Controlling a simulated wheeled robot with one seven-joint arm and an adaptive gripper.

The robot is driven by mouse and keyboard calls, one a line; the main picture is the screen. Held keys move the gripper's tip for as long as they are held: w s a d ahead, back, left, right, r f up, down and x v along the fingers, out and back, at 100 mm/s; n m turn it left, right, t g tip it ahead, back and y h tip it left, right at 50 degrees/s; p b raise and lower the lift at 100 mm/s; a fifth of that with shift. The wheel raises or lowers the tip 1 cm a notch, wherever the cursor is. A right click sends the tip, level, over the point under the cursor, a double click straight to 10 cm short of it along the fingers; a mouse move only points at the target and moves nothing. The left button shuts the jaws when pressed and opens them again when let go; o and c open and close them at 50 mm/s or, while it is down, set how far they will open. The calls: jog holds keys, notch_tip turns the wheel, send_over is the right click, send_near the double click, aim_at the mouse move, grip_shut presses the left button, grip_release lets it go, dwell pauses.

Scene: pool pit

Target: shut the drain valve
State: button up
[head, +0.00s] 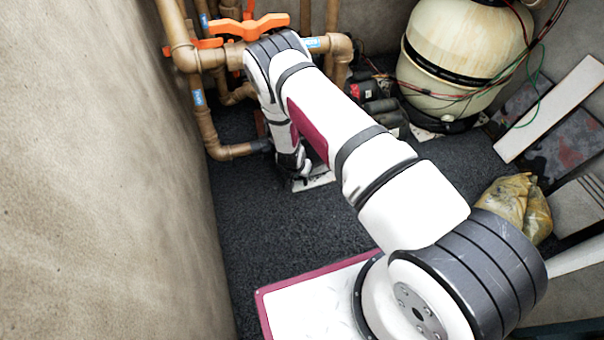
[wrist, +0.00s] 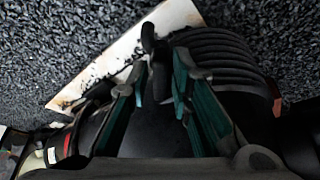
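In the head view, brown pipes carry a large orange valve handle (head: 252,27) and a smaller orange handle (head: 200,44) to its left. Which one is the drain valve, I cannot tell. My gripper (head: 293,172) is low at the floor, below these handles, partly hidden by my arm. In the wrist view, the two teal-padded fingers of my gripper (wrist: 160,68) stand apart. A narrow black upright part (wrist: 149,38) and a black ribbed body (wrist: 222,55) are at the fingertips. Whether the fingers touch the black part is too dark to tell.
A pipe elbow (head: 224,151) runs low near my gripper. A pale plate (wrist: 120,55) lies on the dark gravel-like floor. A cream tank (head: 460,55), pumps (head: 365,90) and a yellow bag (head: 515,200) stand to the right. A bare wall (head: 90,170) closes the left.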

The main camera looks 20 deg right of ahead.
grip_shut()
jog(key=shift+m+g+h, duration=0.4)
jog(key=shift+m, duration=1.1)
grip_release()
jog(key=shift+w+a, duration=0.1)
